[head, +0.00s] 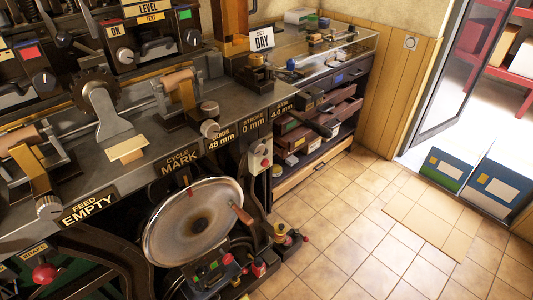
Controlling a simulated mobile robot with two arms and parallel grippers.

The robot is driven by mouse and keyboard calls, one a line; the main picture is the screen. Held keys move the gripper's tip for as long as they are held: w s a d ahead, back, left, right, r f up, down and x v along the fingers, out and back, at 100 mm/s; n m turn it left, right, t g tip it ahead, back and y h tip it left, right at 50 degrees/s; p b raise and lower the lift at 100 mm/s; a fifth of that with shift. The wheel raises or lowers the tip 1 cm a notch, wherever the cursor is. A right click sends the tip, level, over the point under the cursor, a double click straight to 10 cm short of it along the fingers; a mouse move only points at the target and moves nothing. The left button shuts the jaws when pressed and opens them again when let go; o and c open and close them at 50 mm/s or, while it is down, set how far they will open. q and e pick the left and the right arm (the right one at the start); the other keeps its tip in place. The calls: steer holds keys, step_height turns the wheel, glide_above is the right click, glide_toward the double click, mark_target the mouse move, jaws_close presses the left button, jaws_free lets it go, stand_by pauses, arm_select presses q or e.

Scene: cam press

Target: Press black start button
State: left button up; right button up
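A small pale control box (259,157) is fixed to the front of the press, just right of the large round metal wheel (193,221). A red button (266,163) shows on its lower part. A small dark spot above it may be the black start button, but it is too small to be sure. Neither of my grippers is in view.
The grey press bench (140,150) carries levers and label plates. A red-knobbed part (288,237) stands low beside the wheel. A drawer cabinet (320,110) is behind. The tiled floor (350,230) to the right is clear except for a flat mat (433,217); boxes (495,188) stand by the doorway.

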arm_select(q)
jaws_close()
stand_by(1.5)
